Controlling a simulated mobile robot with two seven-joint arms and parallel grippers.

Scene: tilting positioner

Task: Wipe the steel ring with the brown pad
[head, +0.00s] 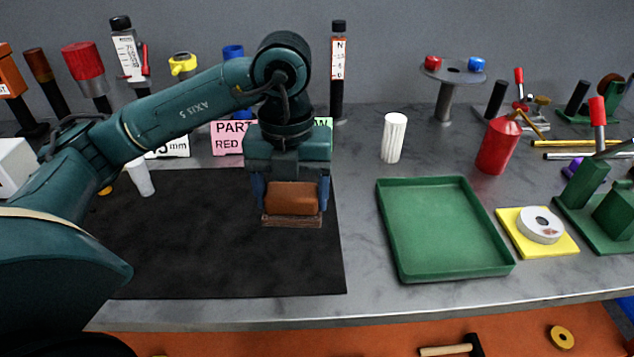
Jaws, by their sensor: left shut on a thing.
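My left gripper (291,192) points down above the black mat and is shut on the brown pad (292,199). The pad is a brown block with a darker, rough strip along its bottom. It is close over the mat; I cannot tell if it touches. The steel ring (541,225) is a pale grey ring with a dark hole and lies flat on a yellow square (510,228) at the right. The pad is well to the left of the ring, with the green tray between them. My right gripper is not in view.
The green tray (388,245) is empty. A white ribbed cylinder (393,138) and a red can (498,146) stand behind it. A green fixture (590,190) with a red-handled clamp is close right of the ring. The black mat (200,270) has free room. Bottles and signs line the back.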

